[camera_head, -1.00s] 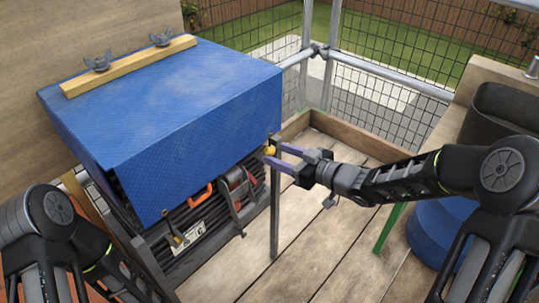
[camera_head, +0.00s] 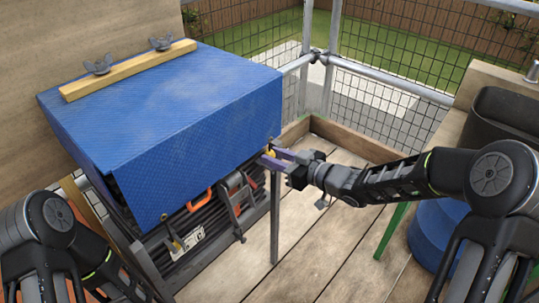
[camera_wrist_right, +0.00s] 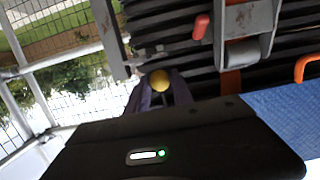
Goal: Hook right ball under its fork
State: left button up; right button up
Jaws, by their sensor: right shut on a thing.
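The right ball (camera_head: 270,153), small and yellow, is at the front right corner of the blue sheet (camera_head: 160,100). My right gripper (camera_head: 270,156) is shut on it with purple fingers, beside the top of an upright grey post (camera_head: 275,210). In the right wrist view the ball (camera_wrist_right: 159,80) sits between the fingertips. A grey metal piece (camera_wrist_right: 112,40) with a notched end, which looks like the fork, is just left of the ball there. I cannot tell whether they touch. My left arm shows at the lower left, but its gripper is out of view.
The blue sheet hangs over a dark ribbed rack, with a wooden batten (camera_head: 128,67) and wing nuts on top. A grey clamp (camera_head: 238,200) and an orange handle (camera_head: 200,201) are on the rack's front. A mesh railing stands behind; the plank floor (camera_head: 320,240) is clear.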

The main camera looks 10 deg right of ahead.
jog(key=shift+c, duration=1.2)
jog(key=shift+d, duration=0.1)
jog(key=shift+s+d+f+p, duration=0.15)
jog(key=shift+s+d+p, duration=0.15)
jog(key=shift+s+d, duration=0.5)
jog(key=shift+s+d+f+p, duration=0.2)
jog(key=shift+s+d, duration=0.4)
jog(key=shift+s, duration=0.4)
